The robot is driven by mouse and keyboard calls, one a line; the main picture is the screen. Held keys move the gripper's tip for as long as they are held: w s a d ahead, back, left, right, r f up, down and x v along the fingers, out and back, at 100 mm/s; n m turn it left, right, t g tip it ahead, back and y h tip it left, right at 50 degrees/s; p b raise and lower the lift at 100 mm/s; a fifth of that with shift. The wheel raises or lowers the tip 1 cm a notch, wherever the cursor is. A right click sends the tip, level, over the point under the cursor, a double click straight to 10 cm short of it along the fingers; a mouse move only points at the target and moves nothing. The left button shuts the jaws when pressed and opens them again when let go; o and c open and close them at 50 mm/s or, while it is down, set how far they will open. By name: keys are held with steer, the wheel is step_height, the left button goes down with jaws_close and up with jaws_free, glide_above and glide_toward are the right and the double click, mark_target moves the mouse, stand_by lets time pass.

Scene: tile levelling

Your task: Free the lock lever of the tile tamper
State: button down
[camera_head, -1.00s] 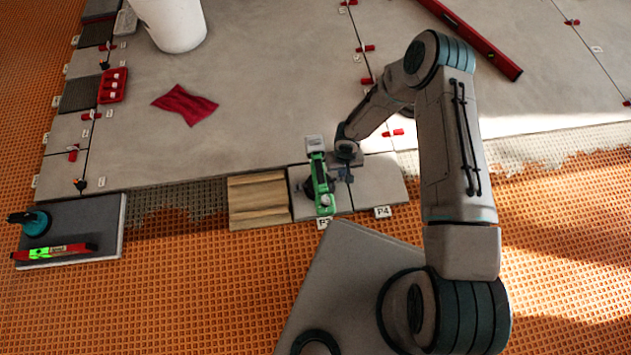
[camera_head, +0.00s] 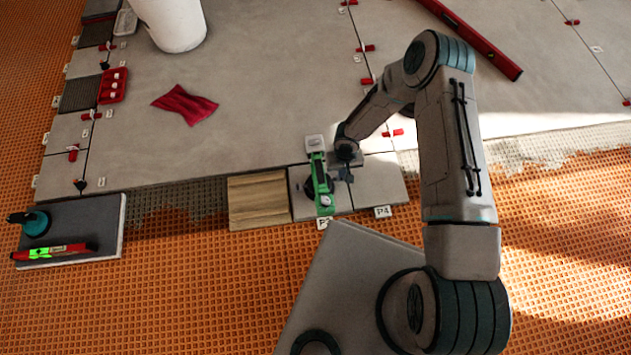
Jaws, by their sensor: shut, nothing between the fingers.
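The green tile tamper (camera_head: 319,182) stands on the grey tile marked P3, its long body running from a pale grey end at the back to a round, light-coloured part at the front. I cannot make out its lock lever at this size. My gripper (camera_head: 347,175) is just to the right of the tamper, low over the seam between the P3 and P4 tiles. It is shut and empty. I cannot tell whether it touches the tamper.
A wooden board (camera_head: 258,199) lies left of the tamper. A grey slab with a suction cup and a red level (camera_head: 55,250) lies at far left. A red cloth (camera_head: 184,104), a white bucket (camera_head: 172,22) and a long red level (camera_head: 470,38) lie farther back. Orange matting in front is mostly clear.

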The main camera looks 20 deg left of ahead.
steer(key=shift+f+b, duration=1.6)
stand_by(0.3)
steer(key=shift+r, duration=0.1)
steer(key=shift+r+p, duration=1.9)
steer(key=shift+r, duration=1.55)
